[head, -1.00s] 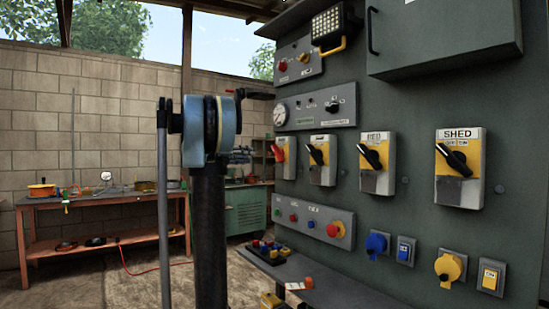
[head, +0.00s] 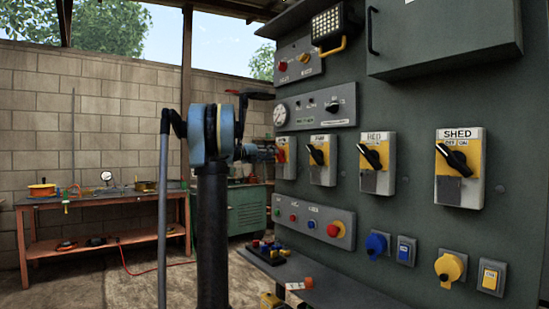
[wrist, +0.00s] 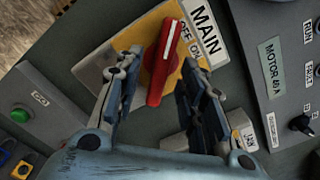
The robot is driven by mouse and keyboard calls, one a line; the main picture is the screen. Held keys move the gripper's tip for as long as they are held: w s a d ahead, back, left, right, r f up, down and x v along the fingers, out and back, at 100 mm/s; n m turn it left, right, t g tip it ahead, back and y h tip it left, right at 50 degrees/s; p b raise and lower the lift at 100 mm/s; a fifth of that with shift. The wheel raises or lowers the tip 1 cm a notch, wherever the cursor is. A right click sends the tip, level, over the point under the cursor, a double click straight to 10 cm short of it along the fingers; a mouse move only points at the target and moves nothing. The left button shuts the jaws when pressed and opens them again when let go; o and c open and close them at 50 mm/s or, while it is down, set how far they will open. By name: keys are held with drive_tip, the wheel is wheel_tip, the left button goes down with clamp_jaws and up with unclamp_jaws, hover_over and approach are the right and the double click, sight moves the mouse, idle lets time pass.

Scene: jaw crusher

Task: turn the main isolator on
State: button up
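In the wrist view the handle's white-marked end points toward the OFF lettering. My gripper (wrist: 161,66) is open, with one finger on each side of the red handle; I cannot tell whether either finger touches it. In the head view my gripper (head: 262,153) reaches the left end of the switch row, covering part of the main isolator (head: 288,160).
Several other isolators stand to the right, including one marked SHED (head: 459,168). A control strip with a red emergency button (head: 336,229) is below, and a gauge panel (head: 315,106) above. A shelf (head: 345,292) juts out beneath. A workbench (head: 95,198) stands far left.

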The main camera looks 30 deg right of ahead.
drive_tip(key=shift+w+d, duration=0.1)
drive_tip(key=shift+d, duration=1.75)
clamp_jaws()
